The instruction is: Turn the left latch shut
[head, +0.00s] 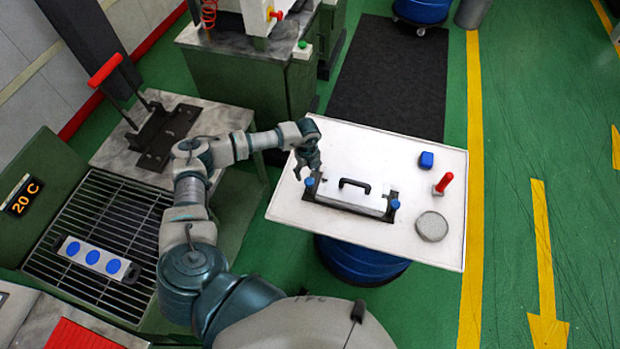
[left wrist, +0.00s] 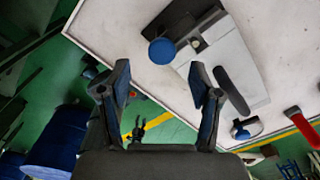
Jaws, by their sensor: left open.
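The white mould (head: 350,194) with a black handle lies on the white table. Its left latch (head: 309,182) has a blue knob on a dark bracket. Its right latch (head: 395,204) has a similar blue knob. My left gripper (head: 308,168) is just above the left latch, fingers pointing down. In the left wrist view, my left gripper (left wrist: 159,82) is open and empty, and the left latch's blue knob (left wrist: 162,51) shows beyond the fingertips. Contact is not visible. A small dark claw shape between the fingers may be my right gripper; its state is unclear.
A grate (head: 100,225) with a tray of blue discs (head: 93,257) is at left. The table's back left is clear.

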